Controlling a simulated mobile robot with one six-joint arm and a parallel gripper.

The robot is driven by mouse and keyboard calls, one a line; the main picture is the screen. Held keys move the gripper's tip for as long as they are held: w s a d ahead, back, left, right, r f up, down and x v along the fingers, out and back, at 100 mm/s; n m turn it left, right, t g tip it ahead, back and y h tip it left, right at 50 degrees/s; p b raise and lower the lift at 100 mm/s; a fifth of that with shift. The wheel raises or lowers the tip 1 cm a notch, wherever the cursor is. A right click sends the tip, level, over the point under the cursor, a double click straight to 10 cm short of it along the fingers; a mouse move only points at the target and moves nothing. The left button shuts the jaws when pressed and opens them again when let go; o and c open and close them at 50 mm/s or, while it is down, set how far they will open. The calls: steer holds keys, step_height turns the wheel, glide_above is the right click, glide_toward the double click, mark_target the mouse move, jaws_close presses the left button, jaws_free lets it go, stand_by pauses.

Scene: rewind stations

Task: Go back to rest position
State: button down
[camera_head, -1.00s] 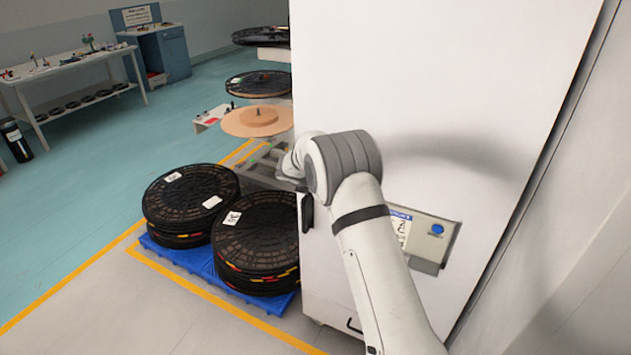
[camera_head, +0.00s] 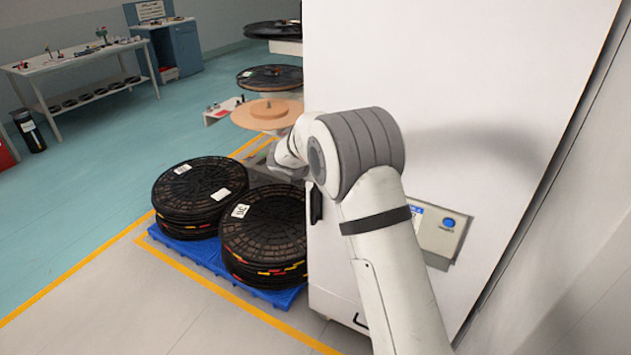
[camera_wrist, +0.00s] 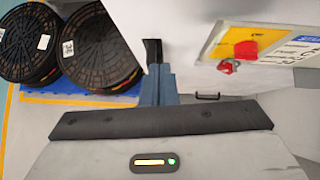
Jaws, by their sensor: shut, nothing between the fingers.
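My gripper (camera_wrist: 157,72) shows in the wrist view as blue-grey fingers pressed together, with nothing between them. It is in front of the lower part of the white cabinet (camera_wrist: 190,60). A dark piece shows at the fingertips; I cannot tell if it is part of the fingers or the cabinet's handle behind. In the head view my arm is bent in front of the white cabinet (camera_head: 450,80), and the gripper is hidden behind my own arm links.
Black reel stacks (camera_head: 265,235) (camera_head: 198,190) stand on blue pallets (camera_head: 205,252) left of the cabinet. A control panel (camera_head: 436,228) is on the cabinet; its red knob (camera_wrist: 246,49) shows in the wrist view. Open floor lies left; a wall is close right.

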steer(key=s+d+r+n+t+y, duration=0.1)
steer(key=s+r+n+t+y, duration=0.15)
steer(key=s+r+n, duration=0.55)
steer(key=s+d+r+n+t+y, duration=0.1)
steer(key=s+r+n+y, duration=0.3)
steer(key=r+n, duration=0.8)
steer(key=s+d+f+n+g+h, duration=0.1)
steer(key=s+d+f+n+g, duration=0.1)
steer(key=s+n, duration=0.5)
steer(key=s+d+f+n+g+h, duration=0.1)
steer(key=s+d+f+n+g, duration=0.2)
steer(key=s, duration=1.2)
steer(key=s+d+f+n+g+h, duration=0.1)
steer(key=s+d+f+n+g, duration=0.2)
steer(key=s+d+n, duration=0.5)
steer(key=s+f+n, duration=0.1)
steer(key=s+n, duration=0.1)
steer(key=s, duration=0.1)
steer(key=shift+d+f+n, duration=0.3)
steer(key=shift+f, duration=0.1)
steer(key=shift+s+g, duration=0.1)
steer(key=shift+g, duration=0.15)
